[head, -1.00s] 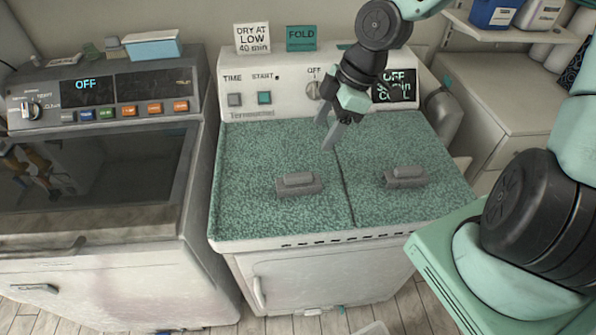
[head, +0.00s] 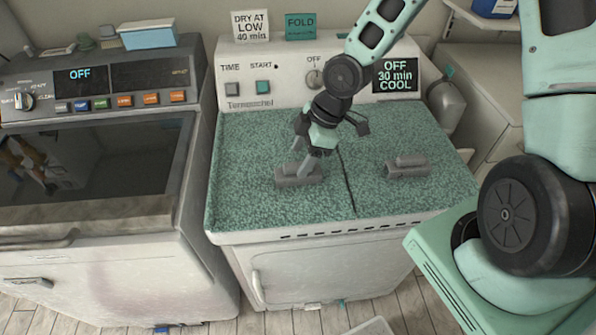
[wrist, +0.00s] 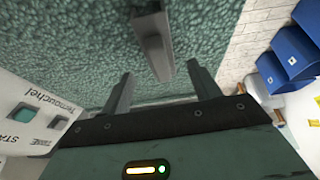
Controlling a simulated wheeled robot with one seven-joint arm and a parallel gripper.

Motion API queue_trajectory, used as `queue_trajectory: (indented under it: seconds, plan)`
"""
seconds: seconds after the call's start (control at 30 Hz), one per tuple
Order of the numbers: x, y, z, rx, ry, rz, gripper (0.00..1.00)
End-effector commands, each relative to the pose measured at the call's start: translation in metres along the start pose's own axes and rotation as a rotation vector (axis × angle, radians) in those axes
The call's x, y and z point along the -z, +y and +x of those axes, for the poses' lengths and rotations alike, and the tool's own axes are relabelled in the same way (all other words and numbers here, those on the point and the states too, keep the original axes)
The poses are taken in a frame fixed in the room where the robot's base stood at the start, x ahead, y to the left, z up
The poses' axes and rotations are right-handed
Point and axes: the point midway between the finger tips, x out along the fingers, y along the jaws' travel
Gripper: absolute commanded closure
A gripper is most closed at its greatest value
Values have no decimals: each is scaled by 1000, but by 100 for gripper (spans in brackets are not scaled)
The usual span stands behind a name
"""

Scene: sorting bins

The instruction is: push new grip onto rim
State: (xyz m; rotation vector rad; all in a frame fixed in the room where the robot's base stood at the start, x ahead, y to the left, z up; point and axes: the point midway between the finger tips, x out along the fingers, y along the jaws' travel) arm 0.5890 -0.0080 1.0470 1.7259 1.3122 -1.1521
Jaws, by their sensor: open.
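Two grey handles lie on the green speckled top (head: 255,205) of the white machine, one in each half: the left handle (head: 298,181) and the right handle (head: 407,167). My gripper (head: 300,169) is open, pointing down at the left handle; its fingers overlap the handle in the head view, and contact is unclear. In the wrist view, a grey handle (wrist: 153,45) lies beyond my open fingertips (wrist: 161,72), roughly between them. I cannot identify a separate new grip or a rim being fitted.
The control panel (head: 243,90) stands behind the green top, its display (head: 396,76) reading OFF, 30 min, COOL. A dark-fronted appliance (head: 90,165) stands to the left. Blue bins (wrist: 287,60) show at the right of the wrist view. The front of the top is clear.

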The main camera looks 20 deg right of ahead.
Motion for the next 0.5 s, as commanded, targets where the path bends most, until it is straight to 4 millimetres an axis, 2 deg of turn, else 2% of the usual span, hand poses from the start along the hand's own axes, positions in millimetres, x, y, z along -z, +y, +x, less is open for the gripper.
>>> queue_trajectory:
  seconds: [0.5]
  plan:
    - [-2,-2,50,3,-1,-1,38]
